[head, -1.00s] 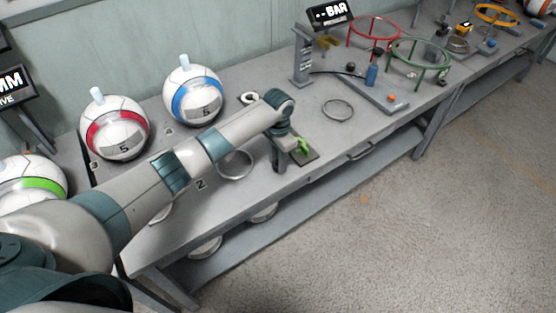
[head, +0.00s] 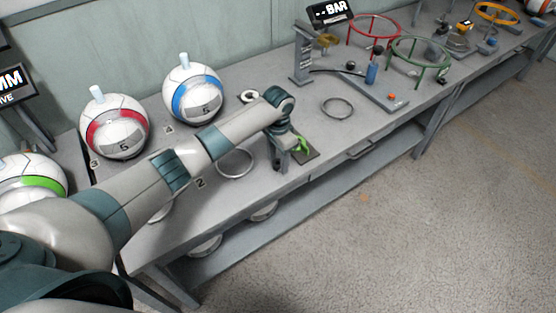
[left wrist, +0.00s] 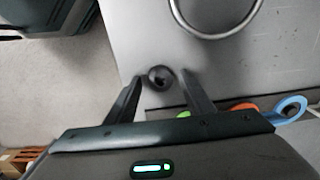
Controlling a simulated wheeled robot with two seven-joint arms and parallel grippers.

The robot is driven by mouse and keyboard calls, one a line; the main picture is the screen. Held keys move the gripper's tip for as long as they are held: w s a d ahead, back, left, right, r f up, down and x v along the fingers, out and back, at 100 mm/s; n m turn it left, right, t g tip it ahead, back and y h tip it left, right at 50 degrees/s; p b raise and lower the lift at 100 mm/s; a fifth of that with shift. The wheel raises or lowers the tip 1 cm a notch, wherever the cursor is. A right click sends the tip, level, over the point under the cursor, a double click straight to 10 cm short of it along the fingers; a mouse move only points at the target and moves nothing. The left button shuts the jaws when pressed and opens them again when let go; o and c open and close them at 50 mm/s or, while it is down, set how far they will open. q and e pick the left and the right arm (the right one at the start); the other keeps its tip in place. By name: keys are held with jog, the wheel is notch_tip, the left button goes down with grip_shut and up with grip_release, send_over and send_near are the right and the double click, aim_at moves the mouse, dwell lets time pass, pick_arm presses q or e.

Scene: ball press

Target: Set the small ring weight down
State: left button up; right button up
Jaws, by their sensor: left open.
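A small dark round piece with a darker centre (left wrist: 161,75) sits between the fingertips, with gaps visible at both sides. It looks like the small ring weight, but I cannot be sure. In the head view my gripper and arm hide it. A larger silver ring (head: 235,164) lies left of the gripper. My right gripper is not in view.
White balls with a blue band (head: 194,92) and a red band (head: 115,127) stand at the back left. A grey post (head: 302,55), a thin ring (head: 337,109) and red and green hoop stands (head: 420,52) are to the right.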

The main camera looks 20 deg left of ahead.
pick_arm(q)
jog(key=shift+r, duration=0.45)
notch_tip(320, 180, up, 11)
jog(key=b, duration=0.1)
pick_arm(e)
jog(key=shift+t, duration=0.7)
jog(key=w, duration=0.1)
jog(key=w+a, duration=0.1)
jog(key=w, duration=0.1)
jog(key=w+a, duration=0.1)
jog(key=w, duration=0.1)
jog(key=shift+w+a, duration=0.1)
pick_arm(q)
jog(key=shift+f, duration=0.1)
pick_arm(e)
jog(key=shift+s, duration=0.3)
